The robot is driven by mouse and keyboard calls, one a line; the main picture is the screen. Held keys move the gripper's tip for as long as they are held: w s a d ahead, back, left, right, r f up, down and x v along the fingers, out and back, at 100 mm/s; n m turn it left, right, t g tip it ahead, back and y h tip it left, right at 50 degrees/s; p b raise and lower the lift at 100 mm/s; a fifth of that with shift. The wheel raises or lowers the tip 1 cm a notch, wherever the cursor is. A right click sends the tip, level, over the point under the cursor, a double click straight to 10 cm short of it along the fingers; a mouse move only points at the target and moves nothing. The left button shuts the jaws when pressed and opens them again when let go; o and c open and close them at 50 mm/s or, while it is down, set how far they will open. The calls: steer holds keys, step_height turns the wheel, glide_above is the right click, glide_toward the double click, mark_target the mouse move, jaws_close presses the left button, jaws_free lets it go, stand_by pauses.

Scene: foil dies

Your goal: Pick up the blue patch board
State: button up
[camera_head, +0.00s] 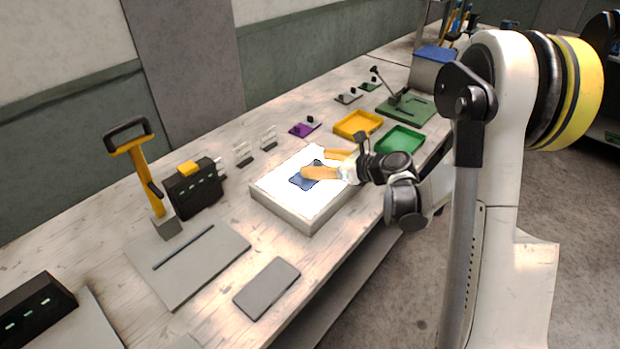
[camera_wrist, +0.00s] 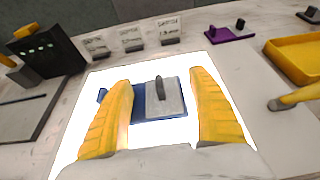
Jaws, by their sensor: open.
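The blue patch board (camera_head: 308,177) lies on a bright white light box (camera_head: 283,207) on the bench. In the wrist view the blue patch board (camera_wrist: 138,105) carries a pale grey plate with a dark upright handle. My gripper (camera_head: 322,164) has orange fingers and is open over the light box. In the wrist view my gripper (camera_wrist: 163,115) has one finger on each side of the board, with bright surface showing between the right finger and the board. The left finger hides part of the board's left side. I cannot tell how high the fingertips are above it.
A yellow tray (camera_head: 358,124) and a green tray (camera_head: 399,140) stand right of the light box. A purple piece (camera_head: 304,128) and small card stands (camera_head: 243,154) sit behind. A black box (camera_head: 194,190) and yellow lever press (camera_head: 143,175) stand left.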

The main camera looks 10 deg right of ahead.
steer(key=shift+r, duration=0.1)
jaws_close()
stand_by(0.3)
